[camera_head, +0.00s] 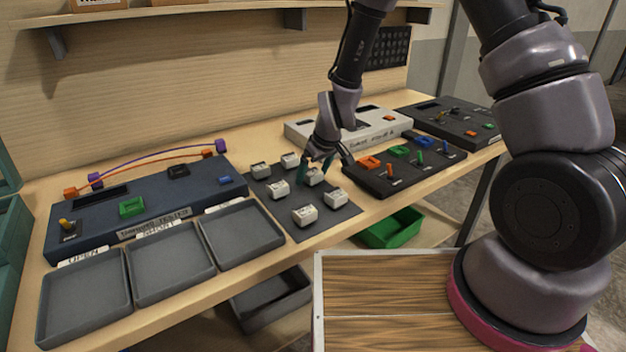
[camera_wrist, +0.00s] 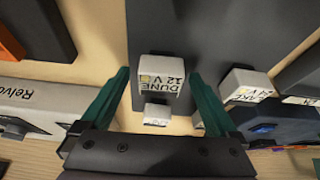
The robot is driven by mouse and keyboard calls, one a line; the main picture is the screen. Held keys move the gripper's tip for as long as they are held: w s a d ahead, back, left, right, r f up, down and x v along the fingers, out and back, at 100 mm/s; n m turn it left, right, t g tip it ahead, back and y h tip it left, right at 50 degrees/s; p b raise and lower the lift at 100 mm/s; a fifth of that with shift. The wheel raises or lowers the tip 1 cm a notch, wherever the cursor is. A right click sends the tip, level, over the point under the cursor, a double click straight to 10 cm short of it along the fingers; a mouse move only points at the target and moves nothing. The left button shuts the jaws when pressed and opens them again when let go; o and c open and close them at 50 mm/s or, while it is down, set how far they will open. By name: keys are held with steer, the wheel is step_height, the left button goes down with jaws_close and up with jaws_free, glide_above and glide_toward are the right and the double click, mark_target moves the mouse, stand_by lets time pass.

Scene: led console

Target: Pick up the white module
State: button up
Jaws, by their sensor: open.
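Several small white modules stand on a dark grey mat (camera_head: 262,188) on the bench. My gripper (camera_head: 316,166) is open over the back right part of the mat, at one white module (camera_head: 313,178). In the wrist view this module (camera_wrist: 160,75), labelled "DUNE 12 V", lies between the two green fingers, with gaps on both sides. Another white module (camera_wrist: 157,114) shows just beyond it, between the fingers. A third module (camera_wrist: 248,85) is outside the right finger. Whether the fingertips are down level with the module is hard to tell.
A dark console with switches (camera_head: 385,182) stands close right of the mat, and a white device (camera_head: 300,128) behind. At left are a blue tester (camera_head: 95,228) with arched wires and grey trays (camera_head: 170,268). A green bin (camera_head: 392,228) sits below the bench.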

steer(key=c, duration=1.5)
